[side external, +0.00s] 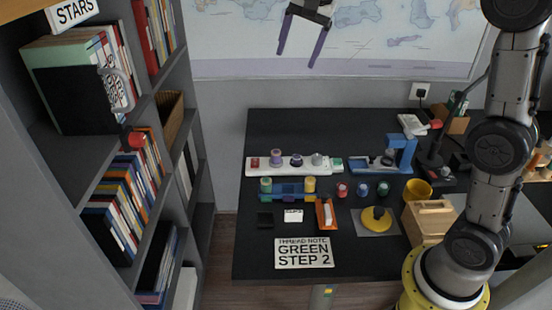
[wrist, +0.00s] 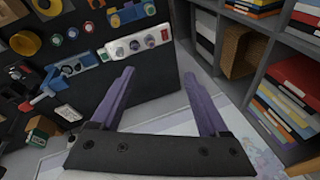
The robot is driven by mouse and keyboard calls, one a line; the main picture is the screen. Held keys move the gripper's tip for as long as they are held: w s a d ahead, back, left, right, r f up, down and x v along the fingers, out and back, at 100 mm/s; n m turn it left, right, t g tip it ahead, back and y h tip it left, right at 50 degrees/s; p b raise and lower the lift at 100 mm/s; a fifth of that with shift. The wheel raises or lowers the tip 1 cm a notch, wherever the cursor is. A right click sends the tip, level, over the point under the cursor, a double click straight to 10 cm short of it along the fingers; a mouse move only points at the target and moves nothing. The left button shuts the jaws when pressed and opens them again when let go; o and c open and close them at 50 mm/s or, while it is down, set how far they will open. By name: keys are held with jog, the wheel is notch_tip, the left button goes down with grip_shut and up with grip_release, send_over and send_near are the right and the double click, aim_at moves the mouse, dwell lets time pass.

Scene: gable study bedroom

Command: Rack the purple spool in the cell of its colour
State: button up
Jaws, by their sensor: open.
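I cannot tell the cell colours under the spools. In the wrist view a purple spool (wrist: 150,40) shows near the rack's red end. My gripper (side external: 299,58) is open and empty, high above and behind the desk; its spread fingers show in the wrist view (wrist: 159,73).
A blue rack (side external: 289,190) holds a green and a yellow spool. Several loose spools (side external: 362,190) stand to its right. A blue device (side external: 402,152), yellow disc (side external: 376,220), wooden box (side external: 429,220) and note card (side external: 304,254) occupy the desk. A bookshelf (side external: 150,140) stands left.

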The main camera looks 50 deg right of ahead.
jog(key=w+d+f+m+g, duration=0.1)
jog(key=w+d+f+m, duration=0.15)
jog(key=w+f, duration=0.55)
jog(key=g, duration=0.3)
send_over(276, 152)
notch_tip(276, 152, down, 26)
jog(key=shift+r, duration=0.1)
jog(key=shift+f, duration=3)
grip_shut()
